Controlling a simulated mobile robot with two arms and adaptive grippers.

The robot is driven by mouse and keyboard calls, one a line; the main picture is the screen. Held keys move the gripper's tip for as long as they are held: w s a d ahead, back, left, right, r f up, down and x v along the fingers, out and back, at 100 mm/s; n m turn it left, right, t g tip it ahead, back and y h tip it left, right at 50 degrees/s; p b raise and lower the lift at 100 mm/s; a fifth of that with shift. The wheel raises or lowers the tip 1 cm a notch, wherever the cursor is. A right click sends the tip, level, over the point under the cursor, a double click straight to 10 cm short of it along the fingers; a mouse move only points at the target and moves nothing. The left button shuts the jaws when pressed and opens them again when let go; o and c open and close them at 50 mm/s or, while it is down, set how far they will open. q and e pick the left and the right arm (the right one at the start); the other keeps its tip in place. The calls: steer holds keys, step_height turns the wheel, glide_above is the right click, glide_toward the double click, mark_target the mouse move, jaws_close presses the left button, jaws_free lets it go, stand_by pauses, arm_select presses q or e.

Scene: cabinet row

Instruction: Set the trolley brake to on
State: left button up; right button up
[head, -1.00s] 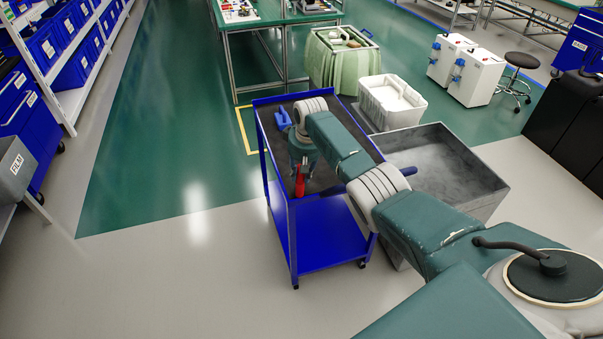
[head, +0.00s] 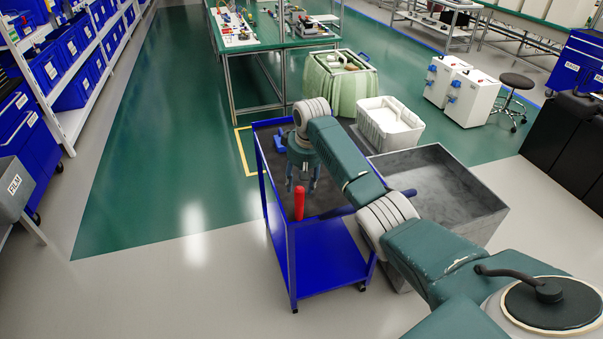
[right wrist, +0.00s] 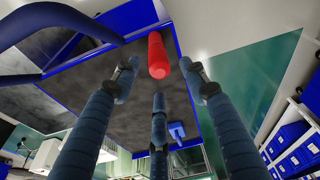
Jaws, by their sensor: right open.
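The trolley (head: 290,245) is blue with a dark grey top tray and a lower shelf. A red lever (head: 299,203) stands at its near edge, and I take it for the brake. It also shows in the right wrist view as a red, rounded handle (right wrist: 157,56). My right gripper (head: 302,186) points down over the tray, just behind and above the lever in the picture. In the right wrist view its three fingers are spread and empty, and the red handle is beyond them, apart from them. My left gripper is not in view.
A blue clamp-like object (head: 280,144) sits on the tray's far left. A blue bar (head: 340,212) shows at the trolley's right side. A grey bin (head: 460,215) stands close to the right, a white tub (head: 390,125) behind. The floor to the left is clear.

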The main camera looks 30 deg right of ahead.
steer(key=v, duration=0.5)
steer(key=shift+a+f, duration=0.1)
steer(key=shift+f, duration=0.05)
